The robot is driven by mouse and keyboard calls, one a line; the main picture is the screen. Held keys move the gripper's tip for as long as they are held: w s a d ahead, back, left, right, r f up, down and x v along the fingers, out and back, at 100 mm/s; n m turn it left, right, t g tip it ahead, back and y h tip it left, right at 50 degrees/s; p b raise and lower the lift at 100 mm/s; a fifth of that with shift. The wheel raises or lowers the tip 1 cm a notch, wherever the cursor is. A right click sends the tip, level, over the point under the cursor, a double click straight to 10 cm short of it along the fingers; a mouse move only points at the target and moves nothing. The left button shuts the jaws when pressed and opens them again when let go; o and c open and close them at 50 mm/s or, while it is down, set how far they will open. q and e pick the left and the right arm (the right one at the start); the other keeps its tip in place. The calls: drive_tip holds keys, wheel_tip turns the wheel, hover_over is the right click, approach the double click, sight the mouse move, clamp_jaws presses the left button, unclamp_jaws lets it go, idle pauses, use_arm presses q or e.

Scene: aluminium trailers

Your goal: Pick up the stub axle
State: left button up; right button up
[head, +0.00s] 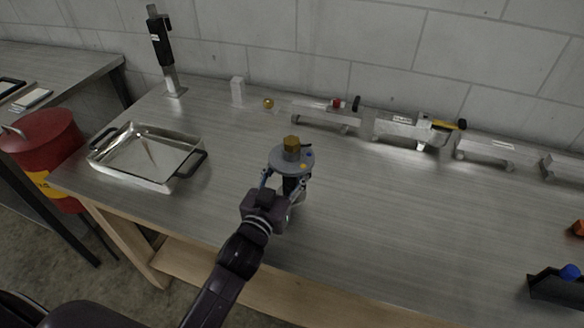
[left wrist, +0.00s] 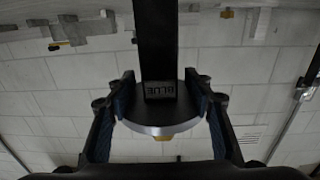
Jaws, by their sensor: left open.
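The piece I take for the stub axle has a round grey flange (head: 291,160) with a brass hexagonal nut (head: 292,145) on top and blue and yellow dots. My left gripper (head: 283,184) is open, with one finger on each side of the piece just below the flange. Its fingers (left wrist: 160,92) also flank it in the left wrist view. Contact cannot be told. The lower part is mostly hidden by the gripper. My right gripper is not in view.
A metal tray with black handles (head: 147,157) lies at the left of the bench (head: 400,220). A black-topped stand (head: 162,45), a white block (head: 237,91), a brass ball (head: 268,103) and several aluminium trailers (head: 410,128) line the back.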

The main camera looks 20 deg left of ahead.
use_arm(q)
drive_tip(key=shift+w, duration=0.2)
clamp_jaws()
idle(0.4)
drive_tip(key=shift+r, duration=0.3)
